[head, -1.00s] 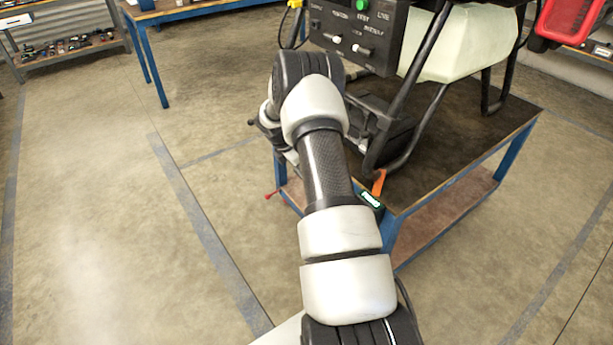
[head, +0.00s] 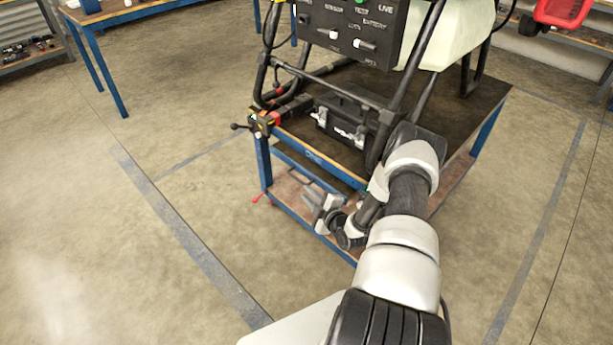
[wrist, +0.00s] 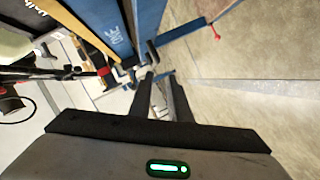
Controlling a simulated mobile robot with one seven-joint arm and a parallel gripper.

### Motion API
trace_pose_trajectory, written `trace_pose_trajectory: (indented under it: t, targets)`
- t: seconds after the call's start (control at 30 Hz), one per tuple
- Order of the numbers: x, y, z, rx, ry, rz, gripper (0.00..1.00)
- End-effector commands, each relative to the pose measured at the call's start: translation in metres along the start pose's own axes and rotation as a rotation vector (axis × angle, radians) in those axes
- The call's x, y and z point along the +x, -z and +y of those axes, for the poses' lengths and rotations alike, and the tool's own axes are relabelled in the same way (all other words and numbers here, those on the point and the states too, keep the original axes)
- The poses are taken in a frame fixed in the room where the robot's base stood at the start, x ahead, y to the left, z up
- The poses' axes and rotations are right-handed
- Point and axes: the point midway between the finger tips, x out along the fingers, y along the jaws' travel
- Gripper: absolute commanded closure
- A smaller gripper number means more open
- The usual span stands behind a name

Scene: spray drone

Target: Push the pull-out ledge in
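The pull-out ledge appears to be the blue-fronted, labelled strip (head: 312,162) under the front edge of the workbench top. In the wrist view its blue face with pale lettering (wrist: 115,32) is at upper left. How far it sticks out is hard to tell. My gripper (head: 318,203) is low in front of the bench, below the ledge front and near the lower shelf in the head view. I see no clear contact with the ledge.
The workbench top (head: 480,92) carries the drone frame with its control panel (head: 350,30) and a black toolbox (head: 345,118). A clamp (head: 262,122) with a protruding handle sits at the left front corner. The lower shelf (head: 290,195) is close by. Floor at left is clear.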

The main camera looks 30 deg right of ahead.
Motion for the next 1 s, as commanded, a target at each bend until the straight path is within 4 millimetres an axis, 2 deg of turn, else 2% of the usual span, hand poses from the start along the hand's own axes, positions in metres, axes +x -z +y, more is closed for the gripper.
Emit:
trace_pose_trajectory:
  t: [0.1, 0.23, 0.7, 0.83, 1.0]
  targets:
    - [-0.007, 0.000, -0.001, 0.027, -0.060, 0.011, 0.83]
    - [0.000, -0.001, -0.001, 0.029, -0.076, 0.015, 0.83]
    - [0.087, -0.001, 0.004, 0.027, -0.074, 0.014, 0.83]
    - [0.102, 0.000, 0.006, 0.027, -0.074, 0.014, 0.83]
    - [0.110, 0.001, 0.009, 0.027, -0.072, 0.013, 0.83]
